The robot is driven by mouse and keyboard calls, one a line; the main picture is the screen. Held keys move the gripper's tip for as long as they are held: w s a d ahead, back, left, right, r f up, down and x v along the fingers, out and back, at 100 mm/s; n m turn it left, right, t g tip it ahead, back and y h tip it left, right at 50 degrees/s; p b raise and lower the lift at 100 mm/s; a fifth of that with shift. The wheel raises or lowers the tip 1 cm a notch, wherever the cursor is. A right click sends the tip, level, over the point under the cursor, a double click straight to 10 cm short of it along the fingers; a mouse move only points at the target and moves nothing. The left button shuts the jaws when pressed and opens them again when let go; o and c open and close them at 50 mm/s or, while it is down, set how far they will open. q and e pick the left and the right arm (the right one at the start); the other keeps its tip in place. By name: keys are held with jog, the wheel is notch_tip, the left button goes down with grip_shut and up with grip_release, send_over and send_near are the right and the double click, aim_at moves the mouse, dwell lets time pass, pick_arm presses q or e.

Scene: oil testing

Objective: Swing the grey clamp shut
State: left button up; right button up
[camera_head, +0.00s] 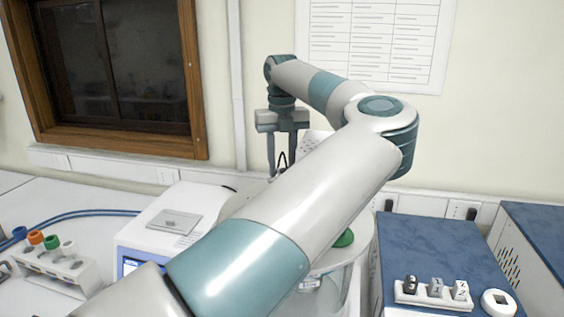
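My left arm comes in from the lower left, bends at the elbow and reaches back to the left gripper (281,164). The gripper points down with its two dark fingers apart, above and behind the white machine (150,236). A thin dark curved piece shows between and below the fingertips; I cannot tell whether it touches them. I cannot make out the grey clamp; my arm covers much of the middle of the machine area. My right gripper is not in view.
A round pale vessel with a green part (344,238) stands behind my forearm. A blue-topped unit (425,245) is on the right, with a small white holder (433,296) near its front. A rack with coloured caps (55,265) stands at left. The wall is behind.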

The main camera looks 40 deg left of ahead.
pick_arm(q)
jog(key=c, duration=0.7)
grip_shut()
